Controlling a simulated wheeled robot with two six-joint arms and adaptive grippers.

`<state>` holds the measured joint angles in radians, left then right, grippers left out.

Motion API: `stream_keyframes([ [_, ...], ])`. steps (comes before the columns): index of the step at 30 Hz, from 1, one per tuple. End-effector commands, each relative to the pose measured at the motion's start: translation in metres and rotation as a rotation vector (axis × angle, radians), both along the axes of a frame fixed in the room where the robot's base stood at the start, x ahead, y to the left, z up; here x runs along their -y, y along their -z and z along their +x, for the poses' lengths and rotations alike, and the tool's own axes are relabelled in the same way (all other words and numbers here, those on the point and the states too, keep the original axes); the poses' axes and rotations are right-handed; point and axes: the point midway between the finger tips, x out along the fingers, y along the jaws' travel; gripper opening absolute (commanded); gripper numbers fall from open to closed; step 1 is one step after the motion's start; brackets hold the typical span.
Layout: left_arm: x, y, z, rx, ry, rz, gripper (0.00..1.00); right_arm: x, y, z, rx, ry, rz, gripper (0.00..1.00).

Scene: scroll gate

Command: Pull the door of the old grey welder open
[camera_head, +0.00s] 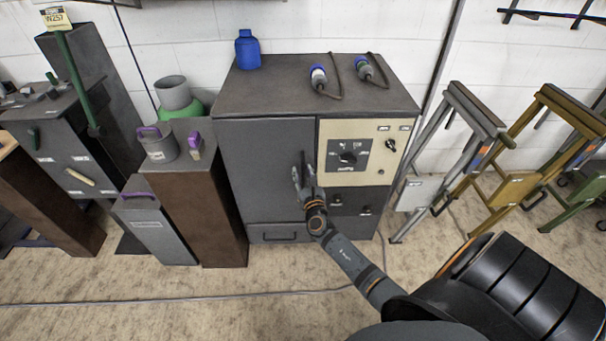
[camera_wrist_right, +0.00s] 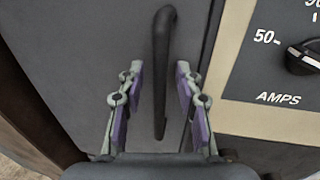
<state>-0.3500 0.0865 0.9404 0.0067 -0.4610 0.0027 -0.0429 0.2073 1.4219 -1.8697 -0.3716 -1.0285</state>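The old grey welder (camera_head: 268,97) stands against the wall in the middle of the head view. Its grey door (camera_head: 262,165) is on the left of its front and looks closed. A dark upright handle (camera_wrist_right: 162,70) sits near the door's right edge. My right gripper (camera_head: 304,176) is at the handle. In the right wrist view its two fingers (camera_wrist_right: 160,90) are spread on either side of the handle, with gaps showing on both sides. My left gripper is not in view.
A cream dial panel (camera_head: 366,152) is right of the door. A drawer (camera_head: 278,233) lies below it. A brown block (camera_head: 205,210) stands close at the door's left. Grey trestle legs (camera_head: 447,150) stand at the right. Floor in front is clear except for a cable (camera_head: 250,295).

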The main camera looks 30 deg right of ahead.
Motion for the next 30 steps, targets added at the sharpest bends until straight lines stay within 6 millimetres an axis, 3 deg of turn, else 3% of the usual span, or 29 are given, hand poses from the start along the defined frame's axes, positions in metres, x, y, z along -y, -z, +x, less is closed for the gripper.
stream_keyframes([
  [5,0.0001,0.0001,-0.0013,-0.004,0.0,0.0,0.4,0.0,-0.0001,0.0001,0.0,0.0,0.0,0.35],
  [13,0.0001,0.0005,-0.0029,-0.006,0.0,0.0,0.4,0.0,-0.0003,-0.0001,0.0,0.0,0.0,0.01],
  [30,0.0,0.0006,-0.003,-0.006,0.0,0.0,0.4,0.0001,0.0,-0.0004,0.0,0.001,0.0,0.0],
])
